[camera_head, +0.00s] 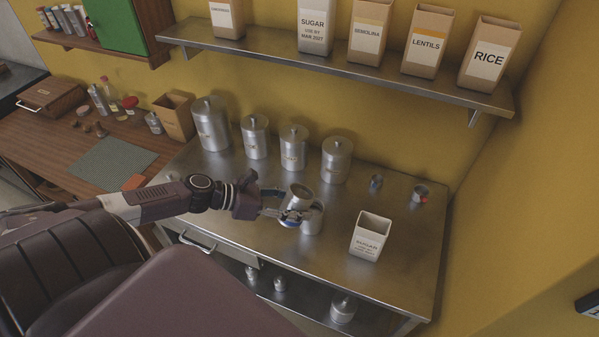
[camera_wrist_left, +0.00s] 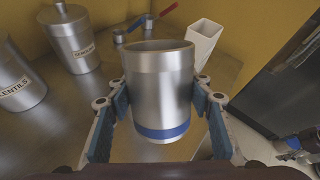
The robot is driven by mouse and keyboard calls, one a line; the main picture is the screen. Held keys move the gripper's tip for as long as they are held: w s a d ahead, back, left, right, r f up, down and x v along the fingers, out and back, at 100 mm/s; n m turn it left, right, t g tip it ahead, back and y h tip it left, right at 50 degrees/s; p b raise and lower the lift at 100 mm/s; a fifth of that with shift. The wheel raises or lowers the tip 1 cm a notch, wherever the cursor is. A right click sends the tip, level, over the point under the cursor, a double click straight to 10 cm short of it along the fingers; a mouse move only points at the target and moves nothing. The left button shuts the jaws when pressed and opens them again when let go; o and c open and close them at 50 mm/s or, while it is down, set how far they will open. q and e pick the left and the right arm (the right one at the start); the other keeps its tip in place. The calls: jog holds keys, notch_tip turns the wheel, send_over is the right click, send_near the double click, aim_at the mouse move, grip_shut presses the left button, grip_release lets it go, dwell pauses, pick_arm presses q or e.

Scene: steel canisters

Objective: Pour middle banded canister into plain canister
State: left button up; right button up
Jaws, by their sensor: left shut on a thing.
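My left gripper (camera_head: 283,212) is shut on a steel canister with a blue band (camera_head: 298,196), above the steel counter. In the left wrist view the fingers of the left gripper (camera_wrist_left: 162,118) press on both sides of the banded canister (camera_wrist_left: 160,98); its blue band is near the bottom and its open mouth faces up and away. In the head view another plain steel surface (camera_head: 315,219), likely the plain canister, shows just right of and below the held one, partly hidden by it. I cannot tell whether they touch. Any contents are hidden.
Several lidded steel canisters (camera_head: 293,148) stand along the wall. An open white carton (camera_head: 370,237) stands to the right on the steel counter (camera_head: 405,250). Two small metal cups (camera_head: 376,183) stand behind it. A shelf (camera_head: 350,66) with paper cartons hangs above.

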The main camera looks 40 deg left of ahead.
pick_arm(q)
jog(key=shift+a+f+n+g+y, duration=0.1)
jog(key=shift+f+n+g+y, duration=0.35)
jog(key=shift+g, duration=0.45)
jog(key=shift+s+f+g+y+p, duration=0.15)
jog(key=shift+f+g+y+p, duration=0.15)
jog(key=shift+g+p, duration=0.35)
jog(key=shift+p, duration=0.6)
jog(key=shift+s+f+g, duration=0.15)
jog(key=shift+f+g, duration=0.1)
jog(key=shift+f, duration=0.25)
pick_arm(e)
jog(key=shift+w+d+r, duration=0.2)
jog(key=shift+d+r, duration=0.1)
jog(key=shift+r, duration=0.35)
jog(key=shift+w+d+r, duration=0.2)
jog(key=shift+d+r, duration=0.1)
jog(key=shift+r, duration=0.3)
jog(key=shift+a+r, duration=0.1)
jog(key=shift+r, duration=0.05)
